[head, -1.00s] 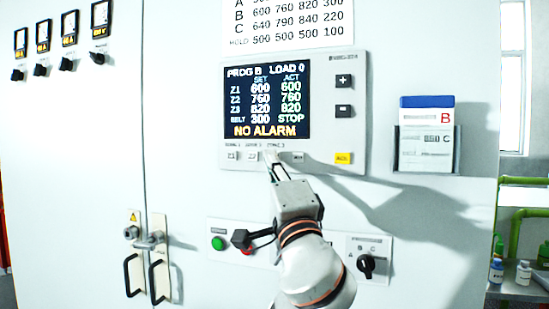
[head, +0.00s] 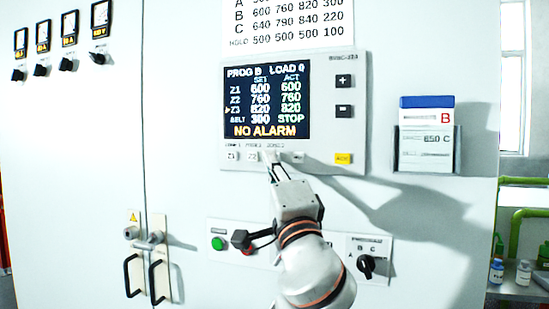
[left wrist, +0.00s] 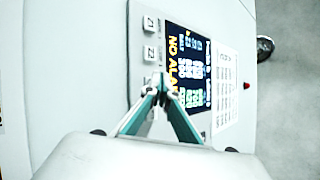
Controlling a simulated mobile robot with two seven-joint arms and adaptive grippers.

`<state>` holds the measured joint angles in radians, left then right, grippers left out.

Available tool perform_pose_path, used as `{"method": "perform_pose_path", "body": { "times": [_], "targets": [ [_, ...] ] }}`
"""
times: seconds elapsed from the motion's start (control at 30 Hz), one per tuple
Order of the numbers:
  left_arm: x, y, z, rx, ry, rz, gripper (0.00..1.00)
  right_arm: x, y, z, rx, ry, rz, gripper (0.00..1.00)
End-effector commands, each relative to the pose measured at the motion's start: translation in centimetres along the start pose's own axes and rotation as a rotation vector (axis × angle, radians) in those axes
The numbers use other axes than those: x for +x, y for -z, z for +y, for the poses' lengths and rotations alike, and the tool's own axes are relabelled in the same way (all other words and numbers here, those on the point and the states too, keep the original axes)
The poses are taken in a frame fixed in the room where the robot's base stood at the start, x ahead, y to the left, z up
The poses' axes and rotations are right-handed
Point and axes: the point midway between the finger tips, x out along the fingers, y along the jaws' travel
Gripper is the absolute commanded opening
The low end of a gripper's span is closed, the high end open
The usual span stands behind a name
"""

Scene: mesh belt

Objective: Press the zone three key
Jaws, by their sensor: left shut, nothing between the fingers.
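The control panel (head: 350,80) has a dark display (head: 266,100) with rows Z1, Z2, Z3 and belt, and "NO ALARM" below. A small orange arrow stands left of the Z3 row. Below the display are the Z1 key (head: 231,156) and Z2 key (head: 252,156). The zone three key, to their right, is hidden behind my left gripper (head: 271,157), whose shut, empty tips are at its place; contact cannot be told for sure. The left wrist view shows the tips (left wrist: 160,82) beside the Z2 key (left wrist: 150,53) and the display (left wrist: 188,70).
A BELT key (head: 298,157) and a yellow ACK key (head: 343,158) sit to the right. Plus (head: 344,80) and minus (head: 344,111) keys are above. A selector knob (head: 367,264) and green button (head: 218,243) lie below. A card holder (head: 428,165) is at right.

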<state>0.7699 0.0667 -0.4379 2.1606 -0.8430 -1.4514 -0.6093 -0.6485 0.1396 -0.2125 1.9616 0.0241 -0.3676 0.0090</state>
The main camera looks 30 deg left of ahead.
Motion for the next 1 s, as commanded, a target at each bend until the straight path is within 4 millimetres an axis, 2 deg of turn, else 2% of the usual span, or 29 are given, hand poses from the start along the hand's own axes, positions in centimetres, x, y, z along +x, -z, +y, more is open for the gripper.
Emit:
{"method": "perform_pose_path", "body": {
  "times": [0.57,1.0],
  "targets": [
    [-0.9,-0.6,-0.6,-0.002,-0.001,0.001,0.0,0.0,0.1,0.0,0.0,0.0,0.0,0.4],
    [-3.6,-2.5,-2.6,-0.002,-0.001,0.001,0.0,-0.2,0.4,0.1,0.0,0.0,0.001,0.4]
  ]
}}
